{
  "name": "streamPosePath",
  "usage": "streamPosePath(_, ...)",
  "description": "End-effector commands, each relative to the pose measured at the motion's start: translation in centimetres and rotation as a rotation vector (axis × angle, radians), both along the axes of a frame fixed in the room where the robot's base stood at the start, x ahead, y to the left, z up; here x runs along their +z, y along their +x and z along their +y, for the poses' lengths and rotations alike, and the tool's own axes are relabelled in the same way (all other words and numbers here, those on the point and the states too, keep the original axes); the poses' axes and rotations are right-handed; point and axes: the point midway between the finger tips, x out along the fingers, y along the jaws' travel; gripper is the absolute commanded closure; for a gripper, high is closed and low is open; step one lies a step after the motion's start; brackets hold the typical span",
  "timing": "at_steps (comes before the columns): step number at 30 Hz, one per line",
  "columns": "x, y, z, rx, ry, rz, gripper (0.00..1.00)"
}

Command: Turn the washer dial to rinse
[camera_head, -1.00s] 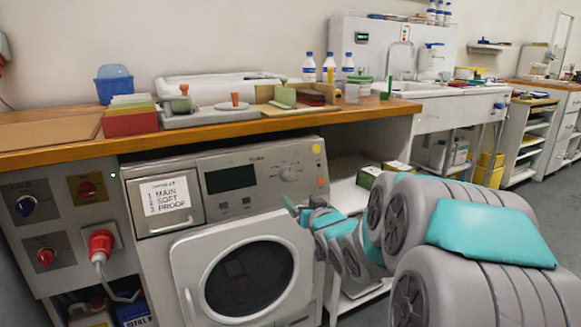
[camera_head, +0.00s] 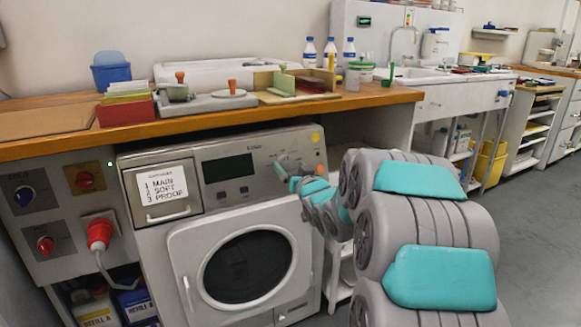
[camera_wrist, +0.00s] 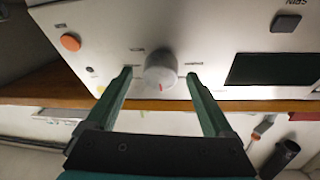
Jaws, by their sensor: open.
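The washer (camera_head: 220,210) stands under the wooden counter. Its round light-grey dial (camera_wrist: 160,66) sticks out of the panel in the wrist view, with a small red mark on its rim at the lower side. Small labels sit around the dial, too blurred to read. My gripper (camera_wrist: 158,76) is open, its two green fingers pointing at the panel, one on each side of the dial with gaps showing. In the head view my gripper (camera_head: 284,171) is at the panel's right part and partly covers the dial.
An orange button (camera_wrist: 70,42) and the dark display (camera_wrist: 270,69) flank the dial. The washer's round door (camera_head: 246,268) is shut below. The counter edge (camera_head: 200,128) runs just above the panel. A red plug (camera_head: 99,232) is on the left.

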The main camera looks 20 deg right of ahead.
Motion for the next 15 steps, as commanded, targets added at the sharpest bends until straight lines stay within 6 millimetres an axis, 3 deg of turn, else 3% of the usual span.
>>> streamPosePath(8, 0.04, 0.13, 0.01, 0.0, 0.0, -0.001, 0.14)
streamPosePath(15, 0.07, 0.12, 0.01, 0.001, -0.001, -0.001, 0.39)
